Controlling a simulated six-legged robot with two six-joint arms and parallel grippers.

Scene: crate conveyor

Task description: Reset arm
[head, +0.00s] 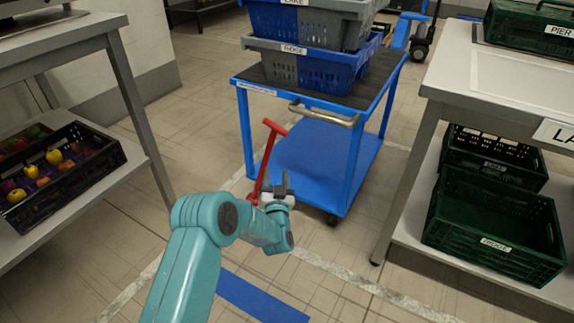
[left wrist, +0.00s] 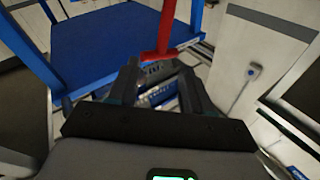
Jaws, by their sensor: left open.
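My left arm, teal, reaches in from the bottom of the head view. Its left gripper (head: 281,186) is out over the floor in front of the blue cart (head: 347,160). In the left wrist view the two dark fingers of the left gripper (left wrist: 160,88) stand apart with nothing clearly held between them. A red T-shaped handle (head: 268,150) rises just beside the gripper in the head view. It also shows beyond the fingertips in the left wrist view (left wrist: 165,30). I cannot tell whether they touch. My right gripper is not in view.
The cart carries stacked grey and blue crates (head: 311,68). A left shelf holds a black crate (head: 98,140) of fruit. A right table (head: 480,90) has green crates (head: 490,232) beneath. Floor (head: 345,275) is open in front, with a blue strip (head: 258,297).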

